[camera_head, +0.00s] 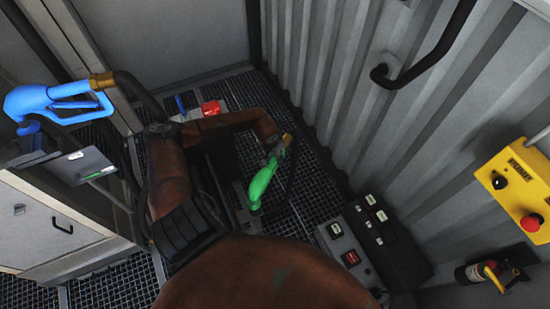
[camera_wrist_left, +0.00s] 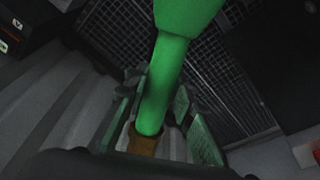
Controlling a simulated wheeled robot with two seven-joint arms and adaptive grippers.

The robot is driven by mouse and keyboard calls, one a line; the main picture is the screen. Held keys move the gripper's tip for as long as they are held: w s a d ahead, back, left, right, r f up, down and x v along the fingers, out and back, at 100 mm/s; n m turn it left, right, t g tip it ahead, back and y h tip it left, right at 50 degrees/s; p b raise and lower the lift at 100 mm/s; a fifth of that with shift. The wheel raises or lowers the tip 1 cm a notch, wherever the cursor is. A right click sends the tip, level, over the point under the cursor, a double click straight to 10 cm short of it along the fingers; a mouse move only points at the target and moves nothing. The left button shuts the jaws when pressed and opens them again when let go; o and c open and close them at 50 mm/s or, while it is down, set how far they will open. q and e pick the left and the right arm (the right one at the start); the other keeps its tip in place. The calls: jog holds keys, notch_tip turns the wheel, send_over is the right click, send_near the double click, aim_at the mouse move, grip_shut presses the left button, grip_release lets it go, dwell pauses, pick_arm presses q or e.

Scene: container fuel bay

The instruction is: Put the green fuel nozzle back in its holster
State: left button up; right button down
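The green fuel nozzle (camera_head: 262,184) is near the middle of the head view, tilted, with its brass-coloured end up and its other end down. My left gripper (camera_head: 276,148) is at its upper part, near the brass end. In the left wrist view, the green nozzle (camera_wrist_left: 166,80) runs between the two finger pads (camera_wrist_left: 155,118), which close in on both its sides. A dark bracket with a grey plate and a green strip (camera_head: 100,172) is at the left; I cannot tell whether it is the green holster. My right gripper is not in view.
A blue nozzle (camera_head: 50,102) sits at the upper left. A dark box with labels (camera_head: 380,225) stands right of the green nozzle. A yellow control box (camera_head: 515,180), a fire extinguisher (camera_head: 480,272) and a black pipe (camera_head: 425,60) line the corrugated wall. Grating (camera_head: 315,185) covers the floor.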

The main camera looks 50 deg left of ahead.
pick_arm(q)
jog(key=o, duration=0.5)
jog(key=r, duration=0.4)
jog(key=s+r, duration=0.1)
jog(key=r, duration=0.3)
jog(key=s+r, duration=0.1)
jog(key=r, duration=0.3)
jog(key=shift+s+d, duration=0.1)
jog(key=shift+d, duration=0.2)
jog(key=shift+d, duration=0.1)
